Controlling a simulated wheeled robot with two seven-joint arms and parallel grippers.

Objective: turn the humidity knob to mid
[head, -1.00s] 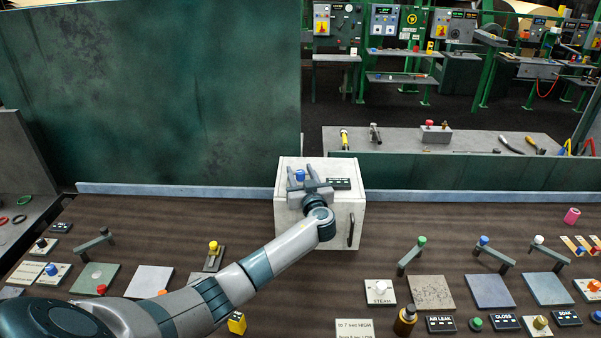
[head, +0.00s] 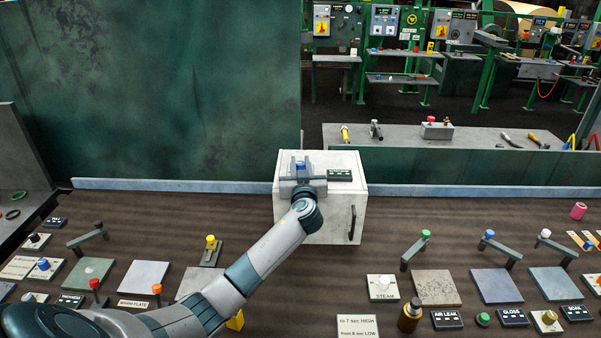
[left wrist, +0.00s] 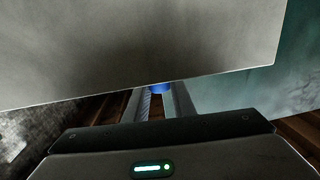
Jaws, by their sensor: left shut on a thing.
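A blue knob (head: 300,165) stands on top of a white box (head: 345,215) with a dark handle on its front. A small dark display plate (head: 340,175), too small to read, sits to the right of the knob. I take this knob for the humidity knob, though no readable name shows. My left gripper (head: 301,169) reaches over the box top and is shut on the blue knob. In the left wrist view the knob (left wrist: 160,87) shows as a blue sliver between the two fingers; the knob's pointer and setting are hidden. My right gripper is not in view.
A green wall panel (head: 150,90) rises behind the box on the left. The brown tabletop (head: 200,212) carries several plates, levers and knobs on both sides, including a steam knob (head: 383,283) and a brown bottle (head: 410,317). The tabletop just right of the box is clear.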

